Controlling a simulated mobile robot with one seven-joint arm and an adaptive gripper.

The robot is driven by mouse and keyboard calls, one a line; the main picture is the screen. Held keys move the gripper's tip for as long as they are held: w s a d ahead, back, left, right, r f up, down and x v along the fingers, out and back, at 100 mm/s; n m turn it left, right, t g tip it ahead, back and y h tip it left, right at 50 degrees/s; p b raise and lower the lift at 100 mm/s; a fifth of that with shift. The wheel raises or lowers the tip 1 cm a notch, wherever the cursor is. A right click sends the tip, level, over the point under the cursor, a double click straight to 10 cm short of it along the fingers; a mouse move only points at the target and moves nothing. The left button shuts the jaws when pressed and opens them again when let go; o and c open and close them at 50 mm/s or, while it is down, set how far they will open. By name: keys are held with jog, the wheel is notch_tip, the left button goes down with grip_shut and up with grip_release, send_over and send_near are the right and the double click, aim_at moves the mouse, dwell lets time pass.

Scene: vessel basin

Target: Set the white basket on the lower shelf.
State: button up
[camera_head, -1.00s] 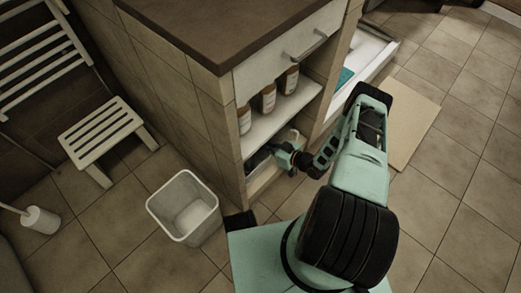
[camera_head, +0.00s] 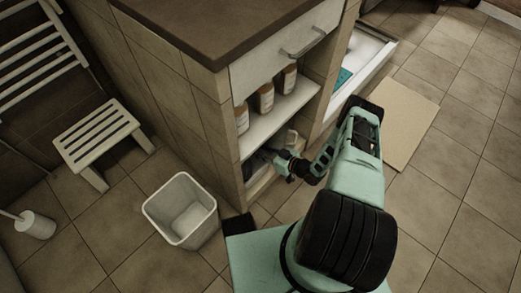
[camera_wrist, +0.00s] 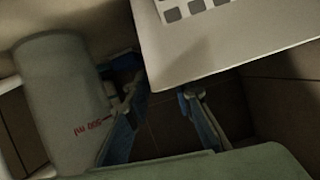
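The white basket (camera_wrist: 225,45) fills the upper right of the wrist view, close and tilted in the picture, with square holes near its top. My gripper (camera_wrist: 158,92) has its two fingers apart, with dark tiles showing between them. The left finger shows beside the basket's near corner; the right fingertip is partly hidden behind the basket's edge. I cannot tell whether either touches it. In the head view my gripper (camera_head: 283,158) reaches into the cabinet's lower compartment, and the lower shelf (camera_head: 262,183) is mostly hidden. A small pale shape there is too unclear to name.
A pale cylinder with red lettering (camera_wrist: 65,100) stands close on the left in the wrist view. Brown bottles (camera_head: 265,97) stand on the shelf above. A white bin (camera_head: 181,207) and slatted stool (camera_head: 100,138) are on the floor at left.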

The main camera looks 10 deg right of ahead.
jog(key=shift+d+r, duration=0.1)
jog(key=shift+r, duration=0.15)
jog(key=p+v, duration=0.3)
jog(key=v, duration=0.8)
jog(key=shift+s+r+p, duration=0.15)
jog(key=shift+s+p, duration=0.2)
jog(key=shift+s, duration=0.05)
jog(key=shift+d, duration=0.2)
